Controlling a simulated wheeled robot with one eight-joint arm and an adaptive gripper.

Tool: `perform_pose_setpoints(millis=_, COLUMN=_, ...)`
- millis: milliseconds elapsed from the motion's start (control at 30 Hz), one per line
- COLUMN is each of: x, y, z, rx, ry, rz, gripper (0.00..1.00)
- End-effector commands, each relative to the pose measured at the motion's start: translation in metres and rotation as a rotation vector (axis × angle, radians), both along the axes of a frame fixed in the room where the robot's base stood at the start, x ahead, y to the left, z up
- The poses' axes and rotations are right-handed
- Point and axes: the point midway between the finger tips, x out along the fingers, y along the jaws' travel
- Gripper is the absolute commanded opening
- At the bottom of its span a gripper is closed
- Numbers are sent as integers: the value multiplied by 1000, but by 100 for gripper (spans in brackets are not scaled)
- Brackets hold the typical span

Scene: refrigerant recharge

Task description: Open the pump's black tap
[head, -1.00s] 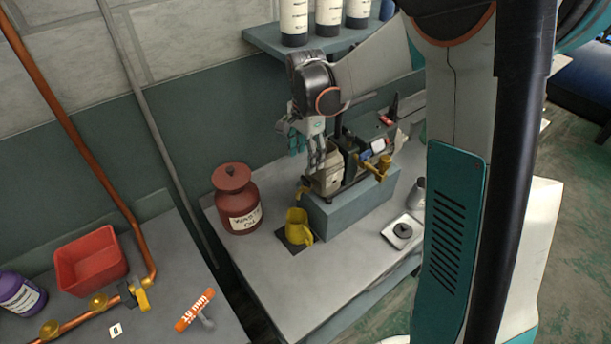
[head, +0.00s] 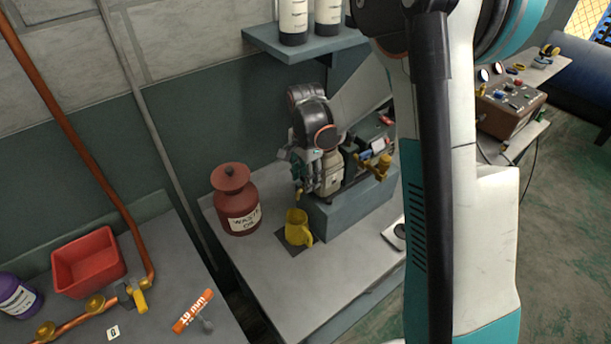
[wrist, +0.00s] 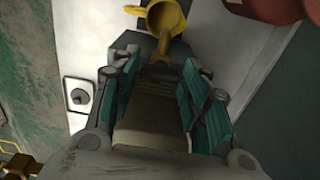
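The pump (head: 335,182) is a beige and dark machine on a grey-blue block (head: 335,215) on the bench. My gripper (head: 303,185) is at the pump's left end and points down, covering part of it. In the wrist view, the teal-padded fingers of my gripper (wrist: 160,85) stand apart, one on each side of the pump's beige end (wrist: 155,105). I cannot tell whether they touch it. A yellow spout sticks out beyond this end, towards the yellow jug (wrist: 165,18). I cannot make out the black tap in either view.
The yellow jug (head: 297,228) stands on a dark mat below the pump's end. A red-brown waste oil can (head: 236,205) stands to the left. A shelf (head: 300,46) with bottles is above. A square scale (head: 393,234) lies to the right. The bench front is clear.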

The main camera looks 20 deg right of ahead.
Motion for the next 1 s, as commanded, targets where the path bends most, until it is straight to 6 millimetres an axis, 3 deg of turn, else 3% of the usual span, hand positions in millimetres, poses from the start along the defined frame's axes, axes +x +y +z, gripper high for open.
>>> perform_pose_setpoints(millis=100, x=0, y=0, z=0, rx=0, ry=0, rz=0, gripper=14)
perform_pose_setpoints(millis=767, x=0, y=0, z=0, rx=0, ry=-1, rz=134, gripper=14)
perform_pose_setpoints(millis=800, x=0, y=0, z=0, rx=0, ry=-1, rz=134, gripper=45)
perform_pose_setpoints(millis=867, x=0, y=0, z=0, rx=0, ry=0, rz=134, gripper=58)
perform_pose_setpoints(millis=1000, x=0, y=0, z=0, rx=0, ry=0, rz=134, gripper=58)
